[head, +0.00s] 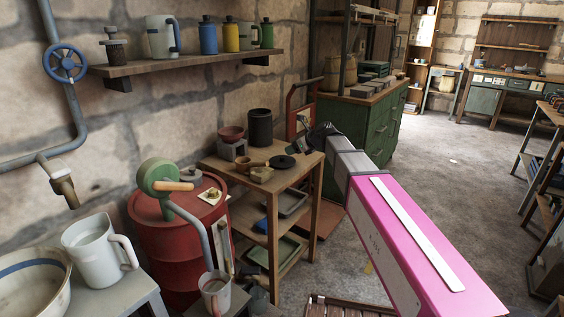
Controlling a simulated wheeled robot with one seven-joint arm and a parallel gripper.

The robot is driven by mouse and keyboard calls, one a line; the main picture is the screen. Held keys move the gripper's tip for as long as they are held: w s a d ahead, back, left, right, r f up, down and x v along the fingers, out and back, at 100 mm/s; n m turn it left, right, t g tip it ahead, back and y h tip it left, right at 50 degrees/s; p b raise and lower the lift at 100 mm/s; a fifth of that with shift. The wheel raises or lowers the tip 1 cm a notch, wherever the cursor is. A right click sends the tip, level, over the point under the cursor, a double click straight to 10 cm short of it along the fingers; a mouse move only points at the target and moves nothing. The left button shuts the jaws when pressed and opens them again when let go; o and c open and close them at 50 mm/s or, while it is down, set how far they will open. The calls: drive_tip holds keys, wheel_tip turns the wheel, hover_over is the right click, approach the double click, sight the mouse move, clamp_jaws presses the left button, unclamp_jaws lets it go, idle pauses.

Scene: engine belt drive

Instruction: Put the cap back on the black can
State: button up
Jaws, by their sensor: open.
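The black can (260,128) stands upright at the back of the small wooden table. A flat black round cap (282,162) with a small knob lies on the tabletop, in front and to the right of the can. My gripper (303,142) is at the table's right side, above and to the right of the cap, apart from both cap and can. It is open and looks empty. Its fingers are small and dark here, so their details are hard to see.
On the table (304,172) a reddish bowl (231,133) on a grey block and small brown pieces (260,174) stand left of the cap. A red drum (180,240) with a green hand pump (158,176) stands left. A green cabinet (352,128) is behind my arm.

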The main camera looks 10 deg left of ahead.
sight(285, 162)
drive_tip(key=shift+s+d+f+x, duration=0.1)
drive_tip(key=shift+f+x, duration=0.1)
drive_tip(key=shift+x, duration=0.85)
drive_tip(key=shift+s+d+f+x, duration=0.1)
drive_tip(key=shift+f+x, duration=0.05)
drive_tip(key=shift+x, duration=0.9)
drive_tip(key=shift+s+d+f+x, duration=0.1)
drive_tip(key=shift+f+x, duration=0.1)
drive_tip(key=shift+x, duration=0.8)
clamp_jaws()
drive_tip(key=shift+r, duration=0.15)
